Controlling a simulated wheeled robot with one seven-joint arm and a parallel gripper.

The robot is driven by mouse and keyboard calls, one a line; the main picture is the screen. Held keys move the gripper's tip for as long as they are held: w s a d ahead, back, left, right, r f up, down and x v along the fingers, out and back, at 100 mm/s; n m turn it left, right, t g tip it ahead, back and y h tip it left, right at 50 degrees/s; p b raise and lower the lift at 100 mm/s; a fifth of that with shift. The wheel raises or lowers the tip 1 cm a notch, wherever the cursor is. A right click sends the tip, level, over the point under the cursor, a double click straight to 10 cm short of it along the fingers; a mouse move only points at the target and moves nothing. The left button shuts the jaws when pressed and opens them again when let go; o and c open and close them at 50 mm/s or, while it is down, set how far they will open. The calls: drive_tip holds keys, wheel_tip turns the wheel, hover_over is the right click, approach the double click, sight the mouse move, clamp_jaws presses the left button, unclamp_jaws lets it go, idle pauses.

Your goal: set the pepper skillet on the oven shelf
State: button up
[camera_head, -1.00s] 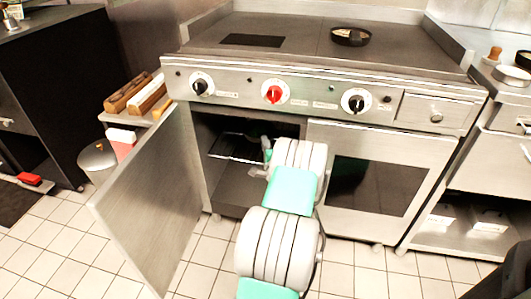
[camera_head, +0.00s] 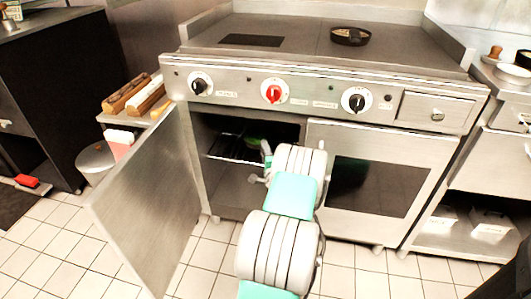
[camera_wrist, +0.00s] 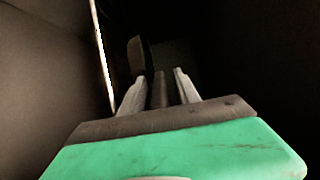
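The pepper skillet (camera_head: 253,142) shows in the head view as a dark pan with green in it. It is inside the open left oven compartment, at the level of the wire shelf (camera_head: 222,158); whether it rests there is unclear. My gripper (camera_head: 268,160) reaches into the compartment, its tips partly hidden. In the wrist view, my gripper (camera_wrist: 160,80) has its fingers apart, with a dark bar, seemingly the skillet's handle (camera_wrist: 160,92), between them and gaps on both sides. The skillet (camera_wrist: 138,55) shows dimly beyond the tips.
The oven door (camera_head: 150,200) stands open at left. The right oven door (camera_head: 375,180) is shut. Another pan (camera_head: 350,36) sits on the stovetop. A side table with wooden items (camera_head: 135,95) and a round bin (camera_head: 95,160) stand beyond the open door.

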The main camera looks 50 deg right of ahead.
drive_tip(key=p+v, duration=0.1)
drive_tip(key=v, duration=1.1)
drive_tip(key=shift+r, duration=0.15)
